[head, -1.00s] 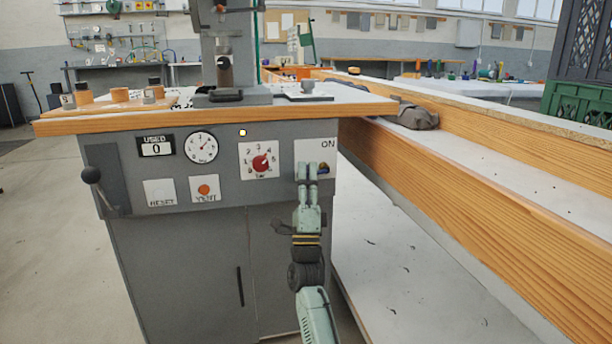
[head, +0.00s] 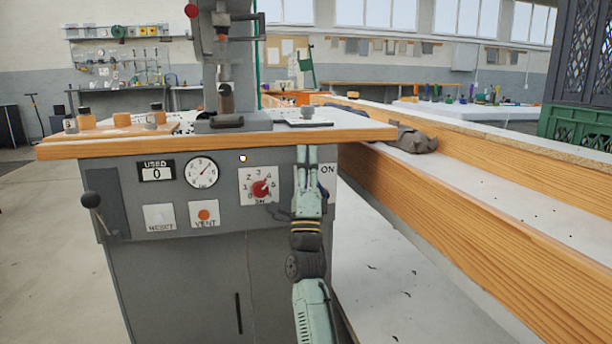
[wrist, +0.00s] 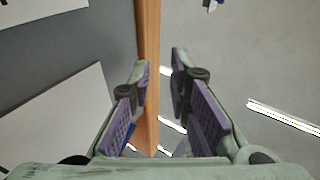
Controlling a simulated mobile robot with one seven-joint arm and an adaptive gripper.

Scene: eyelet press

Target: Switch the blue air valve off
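The blue air valve (head: 325,191) is on the right end of the grey press panel, by the white plate (head: 327,170) marked ON. Only a small dark blue bit of it shows beside my gripper; the rest is hidden. My gripper (head: 307,151) points up in front of the panel, with its fingertips over the wooden edge of the table top. In the wrist view my gripper (wrist: 159,65) has its fingers apart with a narrow gap, and nothing is seen held between them. I cannot tell whether it touches the valve.
Left of the plate are a red dial (head: 260,187), an orange VENT button (head: 204,215), a gauge (head: 201,172) and a black-knobbed lever (head: 91,200). The wooden table edge (head: 200,144) overhangs the panel. A long wooden bench (head: 450,220) runs along the right.

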